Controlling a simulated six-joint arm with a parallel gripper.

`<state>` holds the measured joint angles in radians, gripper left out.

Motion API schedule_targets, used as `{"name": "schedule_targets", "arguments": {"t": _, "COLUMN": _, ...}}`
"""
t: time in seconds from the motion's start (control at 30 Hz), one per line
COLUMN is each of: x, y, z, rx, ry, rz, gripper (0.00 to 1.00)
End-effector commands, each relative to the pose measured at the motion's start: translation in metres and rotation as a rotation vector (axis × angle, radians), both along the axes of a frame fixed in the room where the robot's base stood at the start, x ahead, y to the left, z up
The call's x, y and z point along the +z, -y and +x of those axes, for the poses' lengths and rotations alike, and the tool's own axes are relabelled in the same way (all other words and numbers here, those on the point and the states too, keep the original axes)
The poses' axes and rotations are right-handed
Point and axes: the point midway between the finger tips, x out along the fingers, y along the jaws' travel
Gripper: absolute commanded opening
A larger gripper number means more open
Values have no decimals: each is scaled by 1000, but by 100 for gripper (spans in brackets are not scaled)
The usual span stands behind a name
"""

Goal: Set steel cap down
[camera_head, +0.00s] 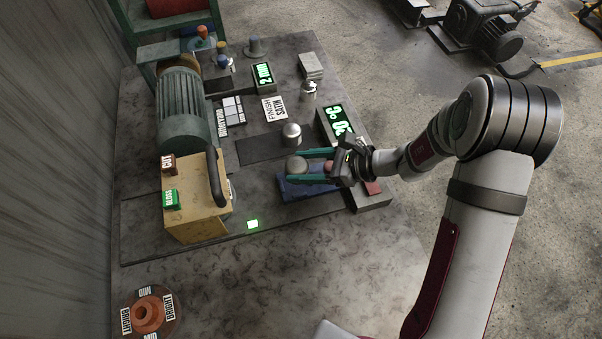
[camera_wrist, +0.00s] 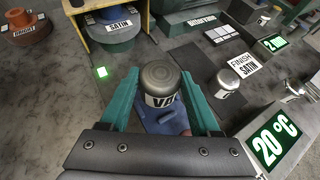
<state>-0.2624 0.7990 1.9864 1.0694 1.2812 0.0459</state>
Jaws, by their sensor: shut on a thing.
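The steel cap (camera_head: 297,165) is a round grey metal piece with a domed top. In the wrist view the cap (camera_wrist: 159,76) shows a white label with dark letters, partly cut off. My gripper (camera_head: 290,166) has its teal fingers shut on the cap, one on each side; the fingers (camera_wrist: 159,88) also show in the wrist view. The cap appears upright, over or beside a blue cloth (camera_head: 290,190). The cap's underside is hidden, so I cannot tell whether it touches anything. A similar metal cap (camera_head: 291,137) stands on a dark mat (camera_head: 258,151) beyond the gripper.
A motor-driven polisher (camera_head: 185,105) and a yellow housing (camera_head: 195,225) stand at the left. A green-lit display (camera_head: 336,122) is close behind my gripper. A FINISH SATIN card (camera_head: 273,108) lies beyond the mat. The bench front around the small green light (camera_head: 252,225) is mostly clear.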

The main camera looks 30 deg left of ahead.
Motion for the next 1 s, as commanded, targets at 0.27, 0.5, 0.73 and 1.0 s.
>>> {"name": "schedule_targets", "arguments": {"t": 0.27, "x": -42, "y": -4, "z": -1, "rx": -2, "ry": -1, "rz": 1, "gripper": 0}}
{"name": "schedule_targets", "arguments": {"t": 0.5, "x": -43, "y": -4, "z": 0, "rx": -1, "ry": -1, "rz": 1, "gripper": 0}}
{"name": "schedule_targets", "arguments": {"t": 0.73, "x": -45, "y": -4, "z": -1, "rx": -1, "ry": 0, "rz": 0, "gripper": 90}}
{"name": "schedule_targets", "arguments": {"t": 1.0, "x": -44, "y": -4, "z": 0, "rx": -1, "ry": 0, "rz": 0, "gripper": 93}}
